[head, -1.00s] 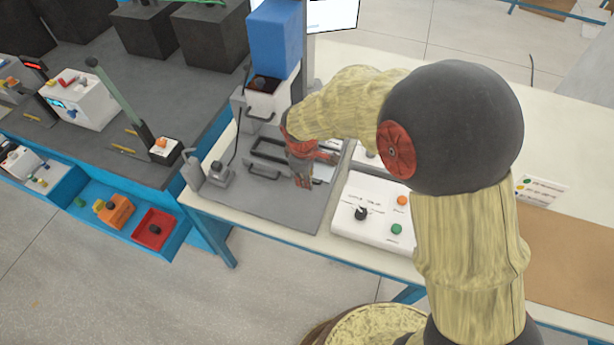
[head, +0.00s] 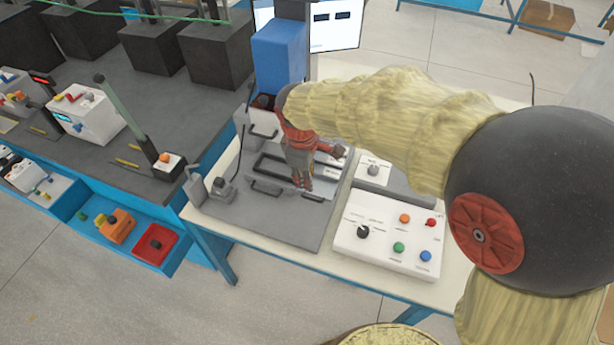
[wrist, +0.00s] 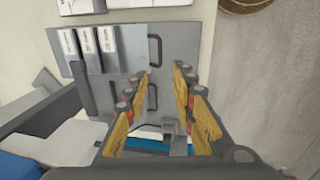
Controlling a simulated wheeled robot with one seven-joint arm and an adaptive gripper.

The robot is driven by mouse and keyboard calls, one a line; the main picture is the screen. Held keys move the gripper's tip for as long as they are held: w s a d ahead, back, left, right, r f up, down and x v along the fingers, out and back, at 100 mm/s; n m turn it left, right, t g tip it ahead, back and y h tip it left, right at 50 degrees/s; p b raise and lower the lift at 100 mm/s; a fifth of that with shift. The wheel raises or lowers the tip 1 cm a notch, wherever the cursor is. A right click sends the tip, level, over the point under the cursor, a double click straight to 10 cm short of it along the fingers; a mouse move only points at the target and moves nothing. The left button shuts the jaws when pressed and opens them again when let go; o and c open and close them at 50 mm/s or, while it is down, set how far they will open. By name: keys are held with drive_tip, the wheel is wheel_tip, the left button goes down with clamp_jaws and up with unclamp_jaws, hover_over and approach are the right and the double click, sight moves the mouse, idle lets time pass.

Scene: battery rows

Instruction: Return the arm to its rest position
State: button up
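My gripper (head: 301,178) hangs over the grey fixture plate on the cream table in the head view, with its fingers pointing down. In the wrist view my gripper (wrist: 163,95) shows its two yellow-padded fingers apart, with nothing between them. Below them lies the grey plate (wrist: 131,62) with dark handles. My arm reaches in from the right, across the table. How far the fingertips are above the plate is hard to tell.
A white control box (head: 385,240) with coloured buttons and a black knob stands right of the plate. A blue block (head: 278,55) on a post stands behind my gripper. A dark bench (head: 75,130) with devices is at left. Open floor (head: 110,290) lies in front.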

idle(0.4)
drive_tip(key=s+d+r+m+t+b, duration=0.1)
drive_tip(key=s+d+r+m+t, duration=0.1)
drive_tip(key=s+d+r+m, duration=0.3)
drive_tip(key=s+d+r+m+t+b, duration=0.1)
drive_tip(key=s+d+r+m, duration=0.4)
drive_tip(key=s+d+m, duration=0.4)
drive_tip(key=s+d, duration=0.5)
drive_tip(key=s, duration=0.2)
drive_tip(key=shift+s+d+r+t+y+b, duration=0.15)
drive_tip(key=shift+d+t+y+b, duration=0.15)
drive_tip(key=shift+t+b, duration=0.1)
